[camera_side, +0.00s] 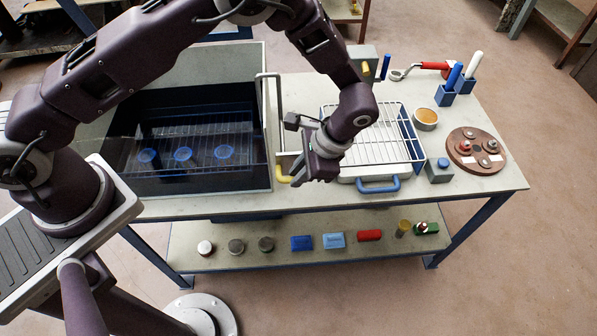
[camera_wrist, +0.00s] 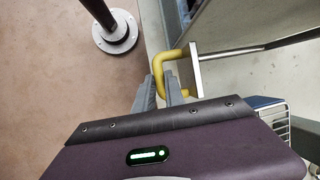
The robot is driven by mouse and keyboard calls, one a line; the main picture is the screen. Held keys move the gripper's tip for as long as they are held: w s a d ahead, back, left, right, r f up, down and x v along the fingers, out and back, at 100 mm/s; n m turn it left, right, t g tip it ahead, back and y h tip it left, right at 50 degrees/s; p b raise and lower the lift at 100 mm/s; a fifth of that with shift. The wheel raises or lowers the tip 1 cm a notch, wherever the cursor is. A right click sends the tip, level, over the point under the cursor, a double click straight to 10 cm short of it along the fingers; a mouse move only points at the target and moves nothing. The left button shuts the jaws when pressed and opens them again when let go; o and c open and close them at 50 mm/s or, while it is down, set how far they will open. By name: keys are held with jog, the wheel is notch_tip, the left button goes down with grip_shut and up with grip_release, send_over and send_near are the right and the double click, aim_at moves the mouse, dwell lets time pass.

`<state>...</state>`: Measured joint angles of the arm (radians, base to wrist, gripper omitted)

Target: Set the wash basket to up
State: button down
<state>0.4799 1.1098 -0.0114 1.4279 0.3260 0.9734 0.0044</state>
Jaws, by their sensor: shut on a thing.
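The wash basket (camera_side: 202,137) is a wire basket low inside the dark tank (camera_side: 262,60) at the left of the bench, seen through dark liquid or glass. Several blue-topped round parts (camera_side: 183,154) sit in it. A yellow handle (camera_side: 283,180) is at the tank's front right corner. In the wrist view the yellow handle (camera_wrist: 184,57) is a U-shaped grip on a metal plate with a rod running right. My gripper (camera_side: 305,178) is at this handle; in the wrist view its fingers (camera_wrist: 163,88) are shut on the handle. The finger contact is partly hidden.
A wire rack (camera_side: 372,128) with a blue handle (camera_side: 378,186) stands just right of my gripper. A grey upright bar frame (camera_side: 279,100) is beside the tank.

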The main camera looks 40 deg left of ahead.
notch_tip(320, 180, up, 12)
jog(key=shift+r, duration=0.25)
jog(key=c, duration=1.4)
grip_release()
jog(key=v, duration=0.7)
